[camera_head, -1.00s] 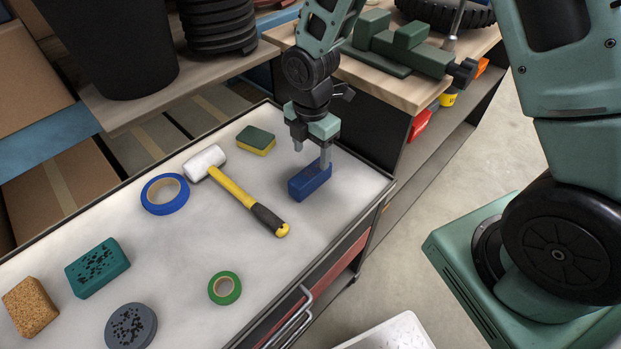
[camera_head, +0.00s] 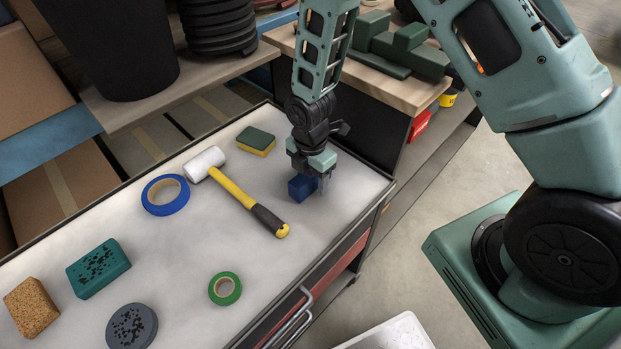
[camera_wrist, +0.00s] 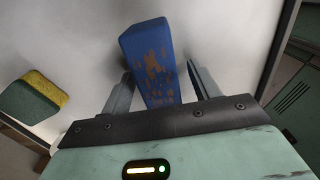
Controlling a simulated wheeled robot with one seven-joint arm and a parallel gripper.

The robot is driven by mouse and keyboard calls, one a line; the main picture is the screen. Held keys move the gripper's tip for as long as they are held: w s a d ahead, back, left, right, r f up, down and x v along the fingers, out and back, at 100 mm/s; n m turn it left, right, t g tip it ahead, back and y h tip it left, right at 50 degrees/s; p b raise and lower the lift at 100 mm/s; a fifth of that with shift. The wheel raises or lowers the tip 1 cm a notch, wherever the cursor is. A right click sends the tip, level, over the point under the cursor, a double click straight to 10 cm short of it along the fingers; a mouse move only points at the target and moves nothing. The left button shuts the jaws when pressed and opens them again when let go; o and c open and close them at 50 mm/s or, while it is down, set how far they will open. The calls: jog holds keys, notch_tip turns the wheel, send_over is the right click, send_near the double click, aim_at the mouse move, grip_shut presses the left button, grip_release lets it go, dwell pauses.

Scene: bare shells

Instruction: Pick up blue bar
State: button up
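The blue bar (camera_head: 301,187) lies on the pale top of the workbench, right of the hammer. In the wrist view the blue bar (camera_wrist: 150,62) shows brownish worn patches and extends between and beyond the two fingers. My gripper (camera_head: 313,186) is lowered over the bar and hides part of it. In the wrist view my gripper (camera_wrist: 158,88) has one finger on each side of the bar. The fingers are spread, with a gap visible at least on the right side. Contact on the left cannot be told.
A yellow-handled hammer (camera_head: 238,191) lies just left of the bar. A green and yellow sponge (camera_head: 256,141), blue tape (camera_head: 165,195), green tape (camera_head: 225,289), a teal sponge (camera_head: 98,268), a grey disc (camera_head: 131,326) and a tan sponge (camera_head: 32,308) share the worktop. Bare surface lies in front.

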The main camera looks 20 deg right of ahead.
grip_shut()
notch_tip(320, 180, up, 10)
jog(key=shift+r, duration=0.1)
dwell(0.4)
